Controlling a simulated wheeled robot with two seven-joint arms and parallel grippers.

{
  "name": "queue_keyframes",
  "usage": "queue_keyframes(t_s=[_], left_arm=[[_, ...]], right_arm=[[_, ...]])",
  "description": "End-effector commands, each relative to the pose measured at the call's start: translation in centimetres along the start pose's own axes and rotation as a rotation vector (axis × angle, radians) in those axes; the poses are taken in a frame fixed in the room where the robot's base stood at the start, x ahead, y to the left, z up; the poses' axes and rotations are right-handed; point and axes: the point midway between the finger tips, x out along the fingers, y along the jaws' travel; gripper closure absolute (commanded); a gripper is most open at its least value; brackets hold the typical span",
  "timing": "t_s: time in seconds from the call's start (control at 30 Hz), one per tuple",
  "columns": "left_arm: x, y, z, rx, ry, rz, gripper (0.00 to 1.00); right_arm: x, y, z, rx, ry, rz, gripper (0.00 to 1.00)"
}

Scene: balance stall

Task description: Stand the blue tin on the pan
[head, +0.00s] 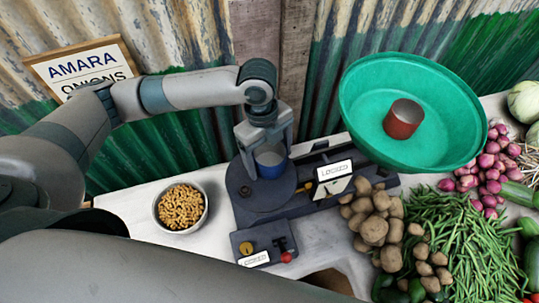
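The blue tin (271,164) with a pale top is between the fingers of my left gripper (268,148). The fingers press close along both its sides and look shut on it. The tin is upright over the dark round plate (258,195) of the balance. I cannot tell whether its base touches the plate. A large green pan (365,105) is on the right side of the balance and holds a red-brown tin (403,119). My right gripper is not in view.
A bowl of yellow-brown food (181,207) stands left of the balance. A small dark box (258,246) with a red knob is in front. Potatoes (374,230), green beans (447,240) and red onions (487,172) crowd the right. An onion sign (88,68) leans at the corrugated wall.

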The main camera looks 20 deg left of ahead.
Motion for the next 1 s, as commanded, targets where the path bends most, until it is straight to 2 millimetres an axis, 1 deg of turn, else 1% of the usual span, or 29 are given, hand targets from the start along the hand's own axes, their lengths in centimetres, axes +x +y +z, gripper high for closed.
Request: queue_keyframes(t_s=[0.27,0.37,0.47,0.57,0.67,0.9,1.0], left_arm=[[-0.2,0.0,0.0,0.000,0.000,-0.001,0.21],[-0.5,-0.1,0.0,0.000,0.000,-0.003,0.21],[-1.3,-0.1,0.0,0.001,0.000,-0.004,0.21],[-2.5,-0.1,0.0,0.002,-0.001,-0.004,0.21],[-4.0,-0.2,0.0,0.001,-0.002,-0.006,0.21],[-8.4,-0.1,0.0,0.001,-0.002,-0.005,0.21],[-9.9,-0.1,0.0,0.001,-0.001,-0.004,0.21]], right_arm=[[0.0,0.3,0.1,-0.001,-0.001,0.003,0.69],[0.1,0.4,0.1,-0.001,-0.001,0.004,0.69],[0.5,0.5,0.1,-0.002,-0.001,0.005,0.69],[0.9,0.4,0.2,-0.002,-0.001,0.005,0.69],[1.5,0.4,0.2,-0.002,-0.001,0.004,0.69],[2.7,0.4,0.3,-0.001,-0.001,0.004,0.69],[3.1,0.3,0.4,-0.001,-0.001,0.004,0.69]])
